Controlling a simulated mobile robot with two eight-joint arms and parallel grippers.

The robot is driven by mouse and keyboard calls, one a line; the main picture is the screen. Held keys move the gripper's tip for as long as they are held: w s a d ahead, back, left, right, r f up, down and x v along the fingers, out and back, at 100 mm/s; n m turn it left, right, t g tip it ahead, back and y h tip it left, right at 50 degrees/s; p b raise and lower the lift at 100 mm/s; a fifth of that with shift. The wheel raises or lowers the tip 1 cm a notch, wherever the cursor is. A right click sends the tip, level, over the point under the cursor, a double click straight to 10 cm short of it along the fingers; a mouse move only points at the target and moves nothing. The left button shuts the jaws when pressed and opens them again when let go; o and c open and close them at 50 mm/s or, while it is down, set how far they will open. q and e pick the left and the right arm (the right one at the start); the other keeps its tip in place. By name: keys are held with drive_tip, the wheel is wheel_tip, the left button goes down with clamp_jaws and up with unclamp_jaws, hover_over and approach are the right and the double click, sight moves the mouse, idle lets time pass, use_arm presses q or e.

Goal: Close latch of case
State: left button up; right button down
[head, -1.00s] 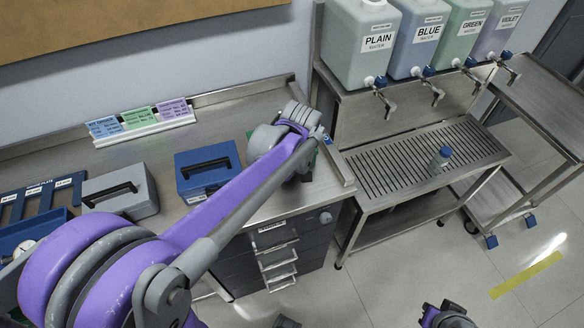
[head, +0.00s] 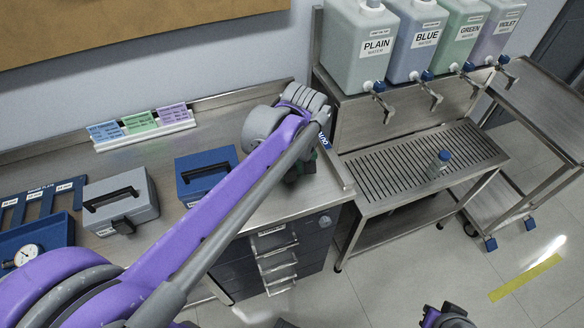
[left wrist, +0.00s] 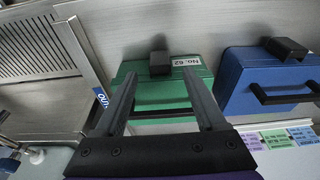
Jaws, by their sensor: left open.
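A green case (left wrist: 172,92) with a "No." label stands on the bench in the left wrist view. A black latch block (left wrist: 160,62) sits on its label side. My left gripper (left wrist: 158,76) is open above the green case, its two fingers on either side of the latch, with no visible grip on it. In the head view my left wrist covers most of this case. A blue case (head: 205,172) with a dark handle stands beside it and also shows in the left wrist view (left wrist: 262,82). A dark part, apparently my right gripper (head: 446,317), shows at the bottom edge.
A grey case (head: 122,203) with a dark front latch stands left of the blue one. Coloured cards (head: 140,123) stand at the back of the bench.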

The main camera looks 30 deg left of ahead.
use_arm(q)
drive_tip(key=v, duration=0.4)
drive_tip(key=shift+r, duration=0.1)
idle(0.3)
drive_tip(key=s+d+f+m+t+h, duration=0.1)
drive_tip(key=s+d+f+m+t, duration=0.1)
drive_tip(key=s+f+m, duration=0.2)
drive_tip(key=s+d+f+m+t+p, duration=0.1)
drive_tip(key=s+d+f+m, duration=0.2)
drive_tip(key=s, duration=0.7)
wheel_tip(320, 180, down, 2)
drive_tip(key=m, duration=0.2)
drive_tip(key=shift+s+d+f+m+t+h, duration=0.15)
drive_tip(key=shift+d+f+m+t+h, duration=0.1)
drive_tip(key=shift+m+t+h, duration=0.15)
